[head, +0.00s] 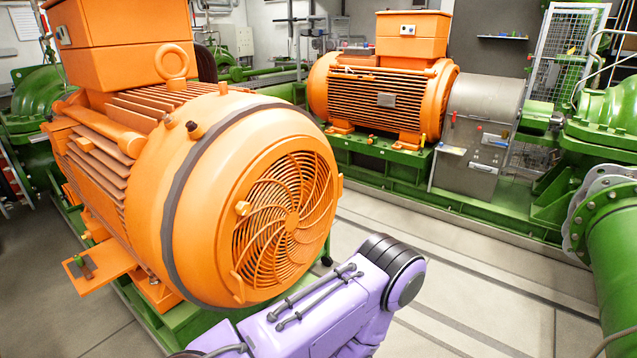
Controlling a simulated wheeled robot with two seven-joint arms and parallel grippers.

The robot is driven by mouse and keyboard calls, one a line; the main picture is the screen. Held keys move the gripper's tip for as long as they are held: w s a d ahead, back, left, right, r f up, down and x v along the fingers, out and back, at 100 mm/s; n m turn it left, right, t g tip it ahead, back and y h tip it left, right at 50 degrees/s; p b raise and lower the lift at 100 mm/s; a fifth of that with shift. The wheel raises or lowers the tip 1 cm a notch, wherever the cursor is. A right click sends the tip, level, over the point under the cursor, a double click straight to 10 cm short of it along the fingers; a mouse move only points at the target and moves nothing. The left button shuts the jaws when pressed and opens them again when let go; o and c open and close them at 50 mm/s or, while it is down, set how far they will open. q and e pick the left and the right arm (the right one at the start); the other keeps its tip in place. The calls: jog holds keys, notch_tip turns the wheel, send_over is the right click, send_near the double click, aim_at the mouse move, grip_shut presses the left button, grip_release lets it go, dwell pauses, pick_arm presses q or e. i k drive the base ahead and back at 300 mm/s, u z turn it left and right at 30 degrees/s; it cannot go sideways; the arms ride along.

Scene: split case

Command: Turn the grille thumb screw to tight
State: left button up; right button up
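The large orange motor (190,200) fills the left of the head view. Its round end cover has a swirled fan grille (285,222) facing right and toward me. A small yellow-orange knob, which looks like the grille thumb screw (242,208), sits at the grille's upper left edge. I cannot tell from here how tight it is. Neither gripper shows. One of my purple arm links crosses the bottom middle, below and in front of the grille, and nothing shows touching the screw.
A second orange motor (385,95) stands on a green base (380,160) at the back, with a grey guard (480,110) beside it. Green piping (612,240) stands at the right. Pale floor (470,265) is open between the motors. An orange foot (95,268) juts out at the lower left.

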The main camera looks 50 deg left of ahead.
aim_at(242, 208)
jog(key=i, duration=0.95)
jog(key=u, duration=3)
